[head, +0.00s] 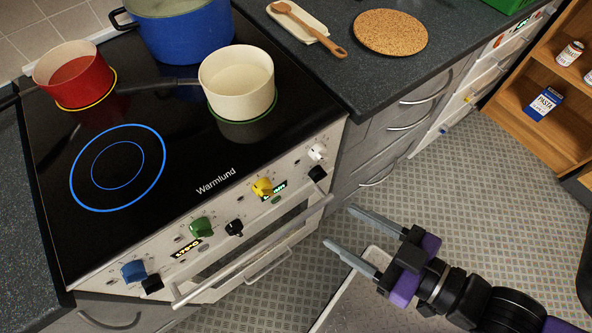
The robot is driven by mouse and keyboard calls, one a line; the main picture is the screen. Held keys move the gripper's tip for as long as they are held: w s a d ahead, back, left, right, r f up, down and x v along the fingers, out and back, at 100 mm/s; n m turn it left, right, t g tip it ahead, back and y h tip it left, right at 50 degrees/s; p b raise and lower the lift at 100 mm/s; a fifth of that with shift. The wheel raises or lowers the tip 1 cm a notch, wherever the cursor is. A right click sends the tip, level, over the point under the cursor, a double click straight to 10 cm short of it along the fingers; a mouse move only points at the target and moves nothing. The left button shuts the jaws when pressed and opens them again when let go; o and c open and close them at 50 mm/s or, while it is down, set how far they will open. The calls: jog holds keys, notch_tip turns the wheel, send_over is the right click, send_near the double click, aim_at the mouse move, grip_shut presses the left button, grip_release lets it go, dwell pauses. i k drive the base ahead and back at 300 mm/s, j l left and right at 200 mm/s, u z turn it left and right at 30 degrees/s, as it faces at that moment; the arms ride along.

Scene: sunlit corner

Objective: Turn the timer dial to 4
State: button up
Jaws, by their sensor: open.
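The stove (250,215) has a pale front panel with a row of coloured knobs: blue (133,271), green (201,227), yellow (262,187) and white (317,152). Small black knobs, such as one black knob (234,228), sit below and between them. Two small lit displays show on the panel. I cannot tell which knob is the timer dial, and the markings are too small to read. My gripper (337,226) is open and empty, its two grey fingers pointing left toward the stove's right end, apart from the knobs.
A red pot (74,72), a blue pot (183,36) and a cream pan (237,78) stand on the black hob. An oven handle bar (255,253) juts out below the knobs. A wooden shelf (545,110) stands at right. The patterned floor between is open.

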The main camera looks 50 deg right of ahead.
aim_at(317, 173)
jog(key=k+j+z, duration=0.25)
jog(key=k, duration=0.25)
jog(key=k+j+z, duration=0.1)
jog(key=k+z, duration=0.15)
jog(key=k, duration=0.25)
